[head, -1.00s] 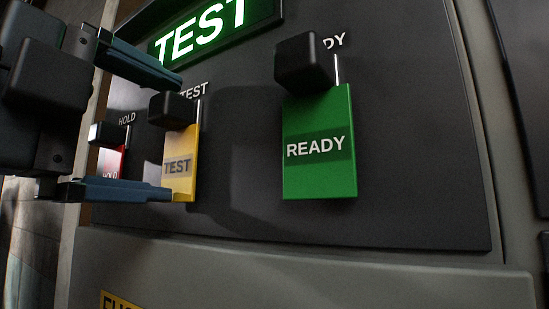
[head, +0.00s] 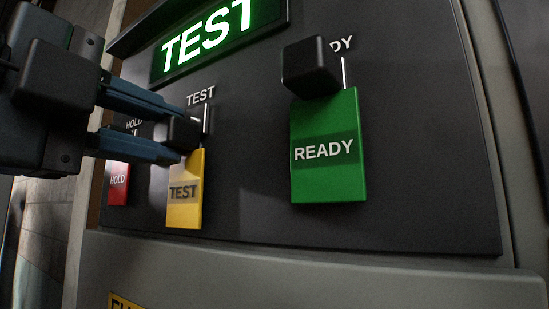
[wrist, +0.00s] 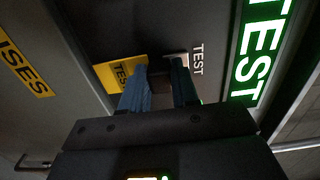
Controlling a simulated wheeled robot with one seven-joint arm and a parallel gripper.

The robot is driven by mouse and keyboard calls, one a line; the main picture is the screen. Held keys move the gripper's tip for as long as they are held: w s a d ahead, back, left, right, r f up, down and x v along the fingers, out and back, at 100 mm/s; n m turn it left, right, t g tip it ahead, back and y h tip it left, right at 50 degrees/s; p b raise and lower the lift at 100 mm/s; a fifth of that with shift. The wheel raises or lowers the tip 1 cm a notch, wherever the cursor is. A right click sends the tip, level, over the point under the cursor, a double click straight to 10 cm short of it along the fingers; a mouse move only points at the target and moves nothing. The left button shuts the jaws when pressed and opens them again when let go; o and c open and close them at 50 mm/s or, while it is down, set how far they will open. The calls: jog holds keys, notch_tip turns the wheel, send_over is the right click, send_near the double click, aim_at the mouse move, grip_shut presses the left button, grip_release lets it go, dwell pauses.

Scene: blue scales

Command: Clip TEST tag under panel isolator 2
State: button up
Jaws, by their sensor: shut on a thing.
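The yellow TEST tag (head: 184,192) hangs upright on the dark panel, below a black block (head: 184,132) and the white TEST label (head: 201,95). My gripper (head: 186,136) comes from the left and is shut on this block, one finger above and one below. In the wrist view the fingers (wrist: 161,72) close on the dark block, with the yellow tag (wrist: 117,72) to their left and the TEST label to their right. The fingers hide part of the block and the tag's top. A thin light rod shows beside the block.
A green READY tag (head: 328,170) hangs under its own black block (head: 311,66) to the right. A red HOLD tag (head: 118,182) hangs at the left, partly behind my gripper. A lit green TEST sign (head: 212,38) is above. Bare panel lies between the yellow and green tags.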

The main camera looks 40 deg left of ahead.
jog(key=shift+w+d+r, duration=0.35)
jog(key=shift+w+d, duration=0.05)
jog(key=shift+w, duration=0.05)
grip_shut()
jog(key=shift+s, duration=0.15)
jog(key=shift+s+d+f+b, duration=0.1)
jog(key=shift+s+b, duration=0.25)
jog(key=shift+s, duration=1.15)
jog(key=shift+s+d+f+b, duration=0.1)
jog(key=shift+s+b, duration=0.2)
jog(key=shift+s, duration=1.15)
